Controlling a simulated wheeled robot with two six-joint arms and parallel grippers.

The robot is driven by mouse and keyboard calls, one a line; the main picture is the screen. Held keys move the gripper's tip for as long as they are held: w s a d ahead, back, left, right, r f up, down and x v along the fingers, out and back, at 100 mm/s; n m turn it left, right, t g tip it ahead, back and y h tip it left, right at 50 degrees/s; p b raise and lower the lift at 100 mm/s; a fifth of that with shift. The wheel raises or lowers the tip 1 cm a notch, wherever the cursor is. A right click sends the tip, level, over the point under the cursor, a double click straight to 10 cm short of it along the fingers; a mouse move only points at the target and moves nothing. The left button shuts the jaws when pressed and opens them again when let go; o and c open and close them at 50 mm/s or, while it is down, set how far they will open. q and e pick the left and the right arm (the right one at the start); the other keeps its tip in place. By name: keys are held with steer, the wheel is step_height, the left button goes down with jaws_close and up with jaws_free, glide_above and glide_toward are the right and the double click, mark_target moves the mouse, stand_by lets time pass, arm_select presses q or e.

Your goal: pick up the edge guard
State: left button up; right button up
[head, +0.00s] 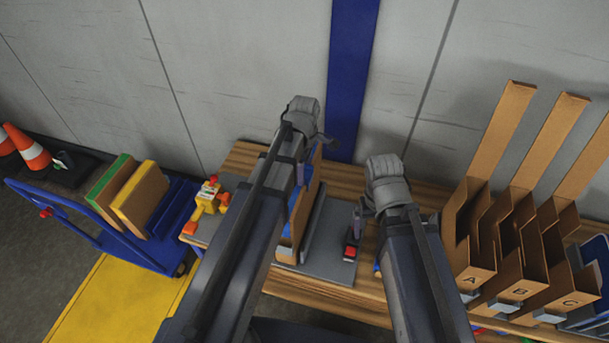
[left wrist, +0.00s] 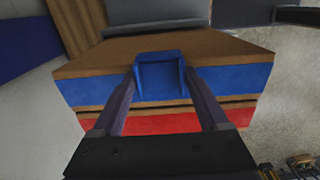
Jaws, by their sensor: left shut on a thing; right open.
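In the left wrist view, a small blue U-shaped piece, which looks like the edge guard (left wrist: 160,82), sits between the two fingers of my left gripper (left wrist: 162,70). The fingers touch it on both sides, and the gripper is shut on it. Behind it is a brown block or board with a blue band (left wrist: 90,88) and a red band; I cannot tell whether the guard touches it. In the head view my left gripper (head: 318,138) is above the workbench, and its arm hides the guard. My right gripper (head: 362,212) is open and empty over the bench.
The wooden workbench (head: 325,304) carries a grey slab (head: 325,262), a yellow-and-red tool (head: 208,200) and a small red-and-black item (head: 350,245). Cardboard bins A, B and C (head: 475,255) stand at right. A blue cart (head: 120,243) with panels and traffic cones (head: 27,150) are at left.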

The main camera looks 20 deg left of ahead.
arm_select(q)
steer(key=shift+c, duration=0.6)
steer(key=shift+r, duration=0.2)
step_height(320, 180, up, 10)
steer(key=p, duration=1)
steer(key=shift+f, duration=0.2)
